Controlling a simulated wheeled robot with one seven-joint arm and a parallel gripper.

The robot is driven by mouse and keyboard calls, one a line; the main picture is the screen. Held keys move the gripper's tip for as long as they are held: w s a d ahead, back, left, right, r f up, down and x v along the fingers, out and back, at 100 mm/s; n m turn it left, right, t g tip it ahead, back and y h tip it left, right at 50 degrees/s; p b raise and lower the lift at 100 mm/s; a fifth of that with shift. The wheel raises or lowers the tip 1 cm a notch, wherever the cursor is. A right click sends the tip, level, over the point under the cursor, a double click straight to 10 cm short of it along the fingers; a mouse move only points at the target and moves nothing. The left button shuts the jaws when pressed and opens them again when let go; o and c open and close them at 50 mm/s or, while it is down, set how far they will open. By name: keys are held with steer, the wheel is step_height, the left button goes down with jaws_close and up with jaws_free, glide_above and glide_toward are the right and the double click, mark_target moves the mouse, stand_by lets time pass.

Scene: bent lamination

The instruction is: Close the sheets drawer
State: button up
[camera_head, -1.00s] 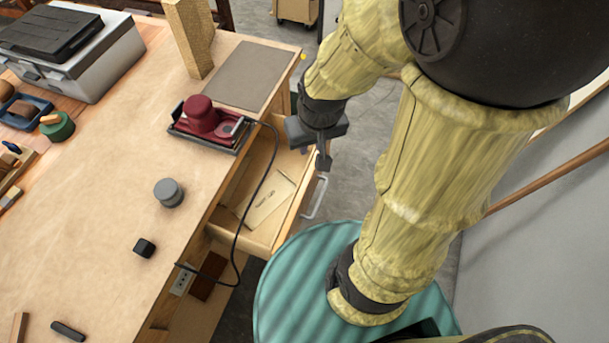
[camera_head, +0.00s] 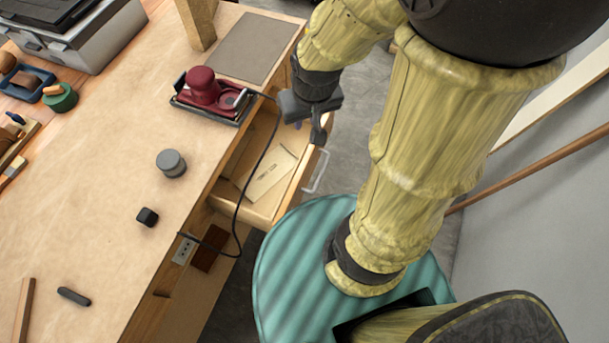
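The sheets drawer (camera_head: 296,191) stands pulled out from the right side of the wooden workbench. A tan paper sheet or envelope (camera_head: 271,178) lies inside it. Its pale bar handle (camera_head: 320,172) is on the outer front face. My gripper (camera_head: 318,130) is above the far end of the drawer, close to the top of its front panel; I cannot tell if it touches. The fingers are dark and seen from behind, so their opening is unclear. The far part of the drawer is partly hidden by my gripper and the sander's cord.
A red sander (camera_head: 210,92) sits on the workbench (camera_head: 110,130) near the edge, and its black cord (camera_head: 246,187) hangs across the drawer opening. A grey weight (camera_head: 171,163) and a black block (camera_head: 147,217) stand on the bench. A grey wall is at right.

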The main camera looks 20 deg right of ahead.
steer(key=shift+f, duration=0.1)
steer(key=c, duration=0.4)
steer(key=shift+d+f+m, duration=0.3)
steer(key=shift+m, duration=0.1)
jaws_close()
steer(key=w+d+f+m+t+y+b, duration=0.1)
steer(key=d+f+m+t+y+b, duration=0.2)
steer(key=d+f+m, duration=1.6)
steer(key=m+y+b, duration=0.3)
steer(key=m+b, duration=0.3)
steer(key=b, duration=0.1)
steer(key=shift+w+d+f+m+y, duration=0.2)
steer(key=shift+d+f+m+y, duration=0.05)
steer(key=shift+f+m+y, duration=0.1)
